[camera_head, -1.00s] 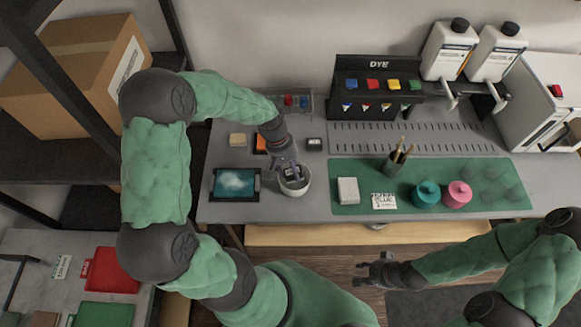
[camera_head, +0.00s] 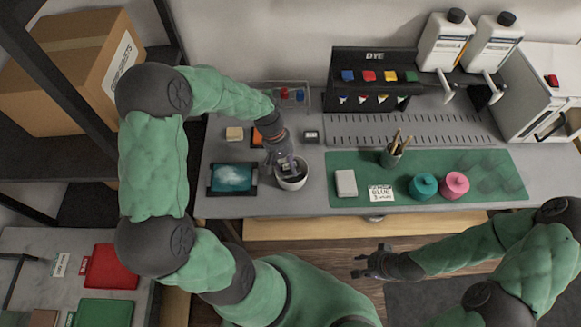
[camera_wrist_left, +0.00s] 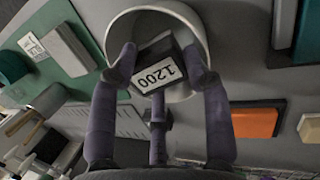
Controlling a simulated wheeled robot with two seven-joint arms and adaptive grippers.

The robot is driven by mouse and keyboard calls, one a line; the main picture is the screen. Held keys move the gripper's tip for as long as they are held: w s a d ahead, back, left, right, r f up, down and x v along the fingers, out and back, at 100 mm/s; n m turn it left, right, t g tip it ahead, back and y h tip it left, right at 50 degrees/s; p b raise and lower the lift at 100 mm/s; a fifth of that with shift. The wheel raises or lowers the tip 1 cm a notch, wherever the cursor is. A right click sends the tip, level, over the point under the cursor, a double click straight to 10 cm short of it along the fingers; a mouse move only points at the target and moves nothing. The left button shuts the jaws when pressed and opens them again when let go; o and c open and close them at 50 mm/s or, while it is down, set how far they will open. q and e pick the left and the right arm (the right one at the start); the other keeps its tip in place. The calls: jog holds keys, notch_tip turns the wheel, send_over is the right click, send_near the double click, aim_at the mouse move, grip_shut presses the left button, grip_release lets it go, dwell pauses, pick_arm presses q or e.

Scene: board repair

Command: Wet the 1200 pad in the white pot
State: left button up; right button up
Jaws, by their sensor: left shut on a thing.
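In the left wrist view my left gripper (camera_wrist_left: 160,75) is shut on the dark 1200 pad (camera_wrist_left: 158,66), whose white label reads "1200". The pad is at the mouth of the white pot (camera_wrist_left: 112,32), partly inside the rim; how deep, and whether it touches water, I cannot tell. My right gripper (camera_head: 368,265) hangs in front of the bench over the floor, with its fingers apart and nothing visible between them.
A green mat (camera_head: 430,165) to the right holds a white block (camera_head: 346,183), a teal jar (camera_head: 423,186), a pink jar (camera_head: 455,185) and a brush cup (camera_head: 392,157). A dye rack (camera_head: 375,75) stands behind.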

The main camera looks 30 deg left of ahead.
aim_at(288, 165)
pick_arm(q)
jog(key=shift+r+p, duration=2.6)
jog(key=shift+r, duration=0.7)
jog(key=shift+r, duration=0.1)
notch_tip(288, 165, up, 4)
jog(key=p, duration=0.3)
